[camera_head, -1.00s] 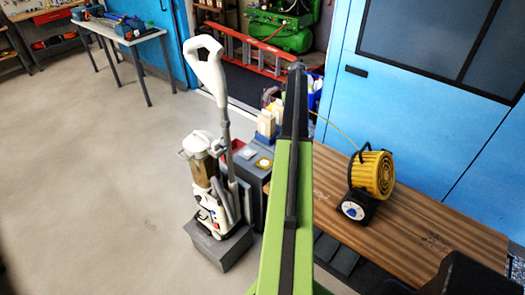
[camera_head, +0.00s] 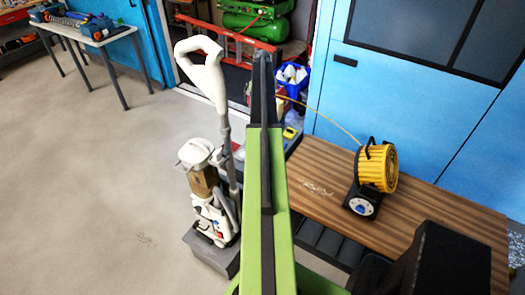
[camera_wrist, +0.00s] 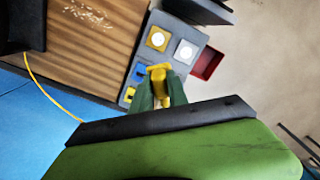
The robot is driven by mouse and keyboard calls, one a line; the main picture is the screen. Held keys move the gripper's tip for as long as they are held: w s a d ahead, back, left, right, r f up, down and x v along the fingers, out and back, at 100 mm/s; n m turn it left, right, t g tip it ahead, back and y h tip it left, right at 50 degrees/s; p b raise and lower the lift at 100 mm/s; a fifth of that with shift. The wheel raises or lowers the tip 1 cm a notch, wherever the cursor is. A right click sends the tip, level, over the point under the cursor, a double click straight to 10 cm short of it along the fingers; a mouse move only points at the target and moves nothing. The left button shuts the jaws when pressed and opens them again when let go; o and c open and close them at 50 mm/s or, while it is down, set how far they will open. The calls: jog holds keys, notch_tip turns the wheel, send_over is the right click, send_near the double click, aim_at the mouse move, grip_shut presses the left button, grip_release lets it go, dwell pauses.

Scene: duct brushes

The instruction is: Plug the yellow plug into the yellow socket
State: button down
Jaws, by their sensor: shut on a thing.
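In the wrist view, my gripper (camera_wrist: 158,90) has its green fingers closed around the yellow plug (camera_wrist: 158,71). The plug's tip points toward a grey panel (camera_wrist: 172,28). On that panel, the yellow socket (camera_wrist: 157,39) has a round white face and lies just beyond the plug, in the picture a little above it. I see no contact between plug and socket, though the depth between them is hard to tell. A grey-white socket (camera_wrist: 185,51) sits to its right.
A yellow machine (camera_head: 378,168) with a yellow cord stands on the wooden bench (camera_head: 325,180). A white upright vacuum (camera_head: 208,180) stands left of my arm.

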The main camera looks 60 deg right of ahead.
jog(key=shift+s+d, duration=0.55)
jog(key=shift+s, duration=0.15)
jog(key=shift+s+f, duration=0.1)
jog(key=shift+f, duration=0.05)
jog(key=a+f+m+b, duration=0.3)
jog(key=f+m+b, duration=0.4)
jog(key=f+b, duration=1.8)
jog(key=shift+f+m+b, duration=0.15)
jog(key=shift+m+b, duration=0.15)
jog(key=shift+a+f, duration=0.1)
notch_tip(320, 180, down, 6)
jog(key=b, duration=0.6)
jog(key=shift+f+b, duration=0.45)
jog(key=shift+b, duration=0.1)
jog(key=c, duration=1.2)
grip_release()
